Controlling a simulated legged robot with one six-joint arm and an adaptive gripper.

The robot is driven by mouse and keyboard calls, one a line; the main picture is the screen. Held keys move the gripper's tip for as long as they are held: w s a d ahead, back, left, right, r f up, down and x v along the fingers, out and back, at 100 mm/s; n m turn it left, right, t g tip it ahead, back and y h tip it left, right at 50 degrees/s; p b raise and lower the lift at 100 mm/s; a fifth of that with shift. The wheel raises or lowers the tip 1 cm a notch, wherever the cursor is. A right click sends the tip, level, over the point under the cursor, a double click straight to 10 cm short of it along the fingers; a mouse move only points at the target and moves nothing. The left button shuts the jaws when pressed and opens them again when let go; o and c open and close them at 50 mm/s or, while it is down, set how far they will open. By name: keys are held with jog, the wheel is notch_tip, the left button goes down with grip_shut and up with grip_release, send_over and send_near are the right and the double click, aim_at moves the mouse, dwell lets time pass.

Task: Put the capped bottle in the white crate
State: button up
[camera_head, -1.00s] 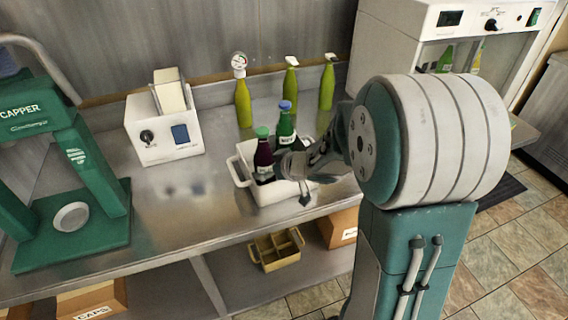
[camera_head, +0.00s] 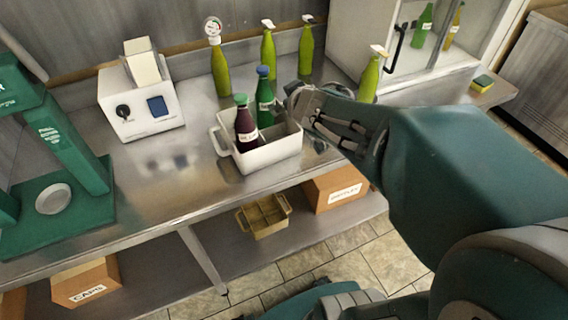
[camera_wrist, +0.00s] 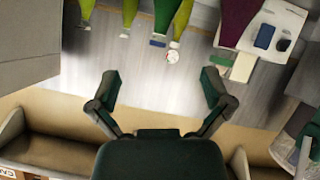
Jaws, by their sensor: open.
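The white crate (camera_head: 270,160) stands on the steel counter. A dark bottle with a green cap (camera_head: 245,133) stands upright in its left part. A green bottle with a blue cap (camera_head: 265,105) stands upright behind it, apparently also in the crate, its base hidden by the dark bottle and crate. My gripper (camera_head: 292,98) is just right of the green bottle, above the crate's right end, open and empty. In the wrist view its fingers (camera_wrist: 160,82) are spread with nothing between them. The dark bottle (camera_wrist: 237,22) and blue-capped green bottle (camera_wrist: 164,14) show upside down beyond them.
Yellow-green bottles stand behind the crate, one with a gauge (camera_head: 220,72), two with white tops (camera_head: 268,52) (camera_head: 306,48). Another (camera_head: 370,78) stands right, behind my arm. A white machine (camera_head: 140,105) and green capper (camera_head: 75,165) stand left. The counter between is clear.

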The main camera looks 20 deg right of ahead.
jog(key=s+a+m+g, duration=0.1)
jog(key=s+a+g, duration=0.1)
jog(key=s, duration=0.4)
jog(key=s+a+g, duration=0.2)
jog(key=s+a, duration=0.2)
jog(key=s, duration=0.2)
jog(key=s+a+f+m+g+y, duration=0.1)
jog(key=s+a+g, duration=0.1)
jog(key=s, duration=0.5)
jog(key=shift+a+m+g, duration=0.3)
jog(key=shift+a+g, duration=0.1)
jog(key=shift+a, duration=0.05)
